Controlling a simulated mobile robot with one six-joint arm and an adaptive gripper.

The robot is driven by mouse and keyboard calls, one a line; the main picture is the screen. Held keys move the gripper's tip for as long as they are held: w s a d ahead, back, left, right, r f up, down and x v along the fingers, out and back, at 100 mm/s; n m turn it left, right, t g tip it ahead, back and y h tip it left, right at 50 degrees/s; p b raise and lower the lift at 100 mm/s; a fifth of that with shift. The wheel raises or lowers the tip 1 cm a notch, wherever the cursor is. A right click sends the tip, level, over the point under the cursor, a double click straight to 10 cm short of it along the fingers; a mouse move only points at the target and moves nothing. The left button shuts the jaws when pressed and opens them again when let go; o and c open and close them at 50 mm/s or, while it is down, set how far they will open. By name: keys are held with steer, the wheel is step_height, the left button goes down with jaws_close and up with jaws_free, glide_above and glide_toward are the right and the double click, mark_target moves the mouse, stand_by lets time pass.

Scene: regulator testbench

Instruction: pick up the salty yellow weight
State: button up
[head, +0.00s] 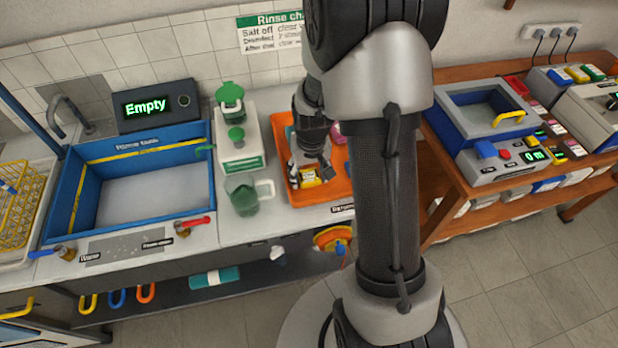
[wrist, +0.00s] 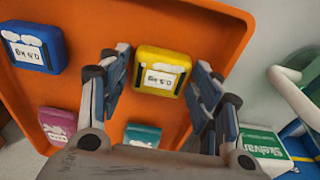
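The yellow weight (wrist: 160,72) lies in the orange tray (wrist: 235,22), its pale label upside down in the wrist view. Whether salt is on it is too small to tell. My gripper (wrist: 160,68) is open, with one finger on each side of the yellow weight and a narrow orange gap showing beside it. In the head view, my gripper (head: 311,160) points down into the tray (head: 334,190) with the yellow weight (head: 309,178) at its fingertips, partly hidden.
A blue weight (wrist: 35,47), a magenta weight (wrist: 58,126) and a teal weight (wrist: 143,135) share the tray. A green-tinted jug (head: 243,196) and a white-green dispenser (head: 237,145) stand left of it. Farther left is a blue rinse basin (head: 63,203) with an "Empty" display (head: 150,106).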

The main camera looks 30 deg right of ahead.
steer(key=c, duration=1.2)
